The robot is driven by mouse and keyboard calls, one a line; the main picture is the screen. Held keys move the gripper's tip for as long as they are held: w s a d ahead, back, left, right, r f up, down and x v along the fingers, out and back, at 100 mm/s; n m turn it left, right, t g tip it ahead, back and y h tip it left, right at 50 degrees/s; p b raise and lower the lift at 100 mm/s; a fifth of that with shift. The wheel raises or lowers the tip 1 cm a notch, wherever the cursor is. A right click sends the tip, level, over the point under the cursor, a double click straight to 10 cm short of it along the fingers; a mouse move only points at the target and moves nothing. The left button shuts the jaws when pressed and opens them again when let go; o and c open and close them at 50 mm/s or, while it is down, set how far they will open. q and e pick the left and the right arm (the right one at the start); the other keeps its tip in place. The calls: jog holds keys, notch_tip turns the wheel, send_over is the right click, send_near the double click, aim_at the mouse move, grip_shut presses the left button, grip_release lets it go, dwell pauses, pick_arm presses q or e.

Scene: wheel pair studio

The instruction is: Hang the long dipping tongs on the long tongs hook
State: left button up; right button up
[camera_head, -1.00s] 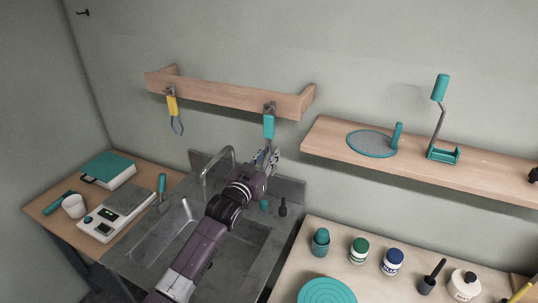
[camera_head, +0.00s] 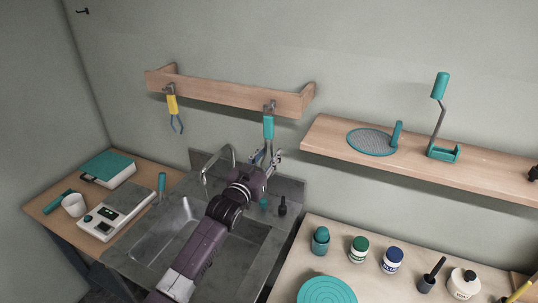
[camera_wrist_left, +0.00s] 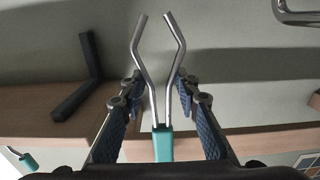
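The long dipping tongs (camera_head: 268,127) have a teal handle and bare metal legs. They hang upright from the right-hand hook (camera_head: 270,106) on the wooden wall rail, above the sink. My left gripper (camera_head: 266,156) is just below the teal handle, around the metal legs. In the left wrist view, the tongs (camera_wrist_left: 163,146) lie between the two blue-padded fingers of my left gripper (camera_wrist_left: 159,78). The fingers are spread, with a gap on both sides of the legs. The hook is not clearly visible in the wrist view. My right gripper is not in view.
The faucet (camera_head: 215,165) stands close left of my left gripper. A wooden shelf (camera_head: 485,170) with a teal-rimmed disc (camera_head: 372,142) is to the right.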

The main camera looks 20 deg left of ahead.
pick_arm(q)
jog(key=shift+o, duration=0.5)
jog(key=shift+s+f, duration=0.1)
jog(key=shift+s, duration=0.1)
jog(key=s+a, duration=0.1)
jog(key=s, duration=1)
jog(key=shift+s, duration=0.25)
